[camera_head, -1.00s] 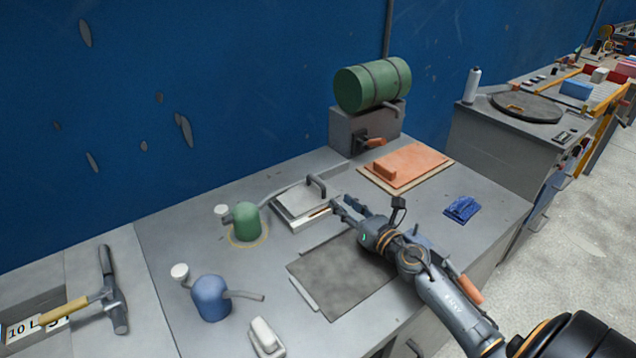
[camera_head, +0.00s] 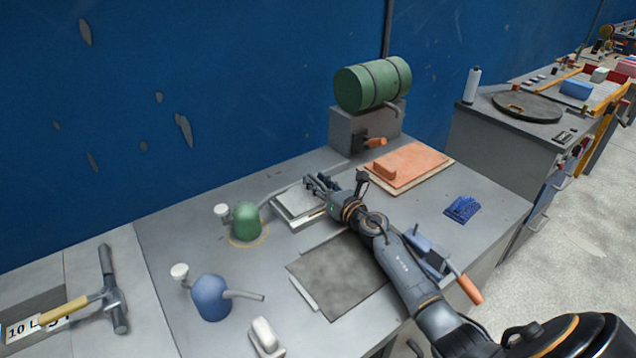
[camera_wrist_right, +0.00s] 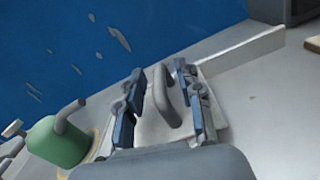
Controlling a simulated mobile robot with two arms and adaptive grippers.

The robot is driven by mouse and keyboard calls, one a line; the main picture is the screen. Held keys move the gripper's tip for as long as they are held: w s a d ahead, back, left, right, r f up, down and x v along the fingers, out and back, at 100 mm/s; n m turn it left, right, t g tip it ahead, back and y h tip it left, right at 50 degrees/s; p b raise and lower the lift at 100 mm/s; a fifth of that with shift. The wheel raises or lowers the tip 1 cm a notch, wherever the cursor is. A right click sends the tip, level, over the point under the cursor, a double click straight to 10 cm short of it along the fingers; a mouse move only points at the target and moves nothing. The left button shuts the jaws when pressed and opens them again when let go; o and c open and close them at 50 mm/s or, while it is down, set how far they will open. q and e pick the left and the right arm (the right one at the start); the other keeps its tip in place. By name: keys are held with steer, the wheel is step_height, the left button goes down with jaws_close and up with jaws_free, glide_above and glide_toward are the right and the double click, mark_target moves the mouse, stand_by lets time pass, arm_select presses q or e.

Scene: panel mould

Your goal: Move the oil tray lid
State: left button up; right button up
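The oil tray lid is a light grey plate (camera_head: 290,203) with a dark arched handle, lying on a shallow tray (camera_head: 308,222) towards the back of the bench. The handle (camera_wrist_right: 168,102) shows in the right wrist view, standing between my fingers. My right gripper (camera_head: 318,183) is over the lid, its fingers open on both sides of the handle, with a gap visible on each side. In the right wrist view the open right gripper (camera_wrist_right: 158,85) points towards the blue wall. In the head view the gripper hides most of the handle. My left gripper is in neither view.
A green oil can (camera_head: 246,220) stands close left of the tray, a blue can (camera_head: 210,298) nearer the front. An orange board (camera_head: 412,166) lies right, below a green drum (camera_head: 373,84). A dark grey plate (camera_head: 335,277) lies in front. A hammer (camera_head: 110,290) is at left.

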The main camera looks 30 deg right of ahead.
jaws_close()
steer(key=shift+s+a+p, duration=0.1)
steer(key=shift+a+p, duration=0.25)
steer(key=shift+a, duration=0.7)
steer(key=shift+f, duration=0.1)
steer(key=shift+c, duration=1.3)
jaws_free()
steer(key=shift+o, duration=1.3)
steer(key=shift+a, duration=0.1)
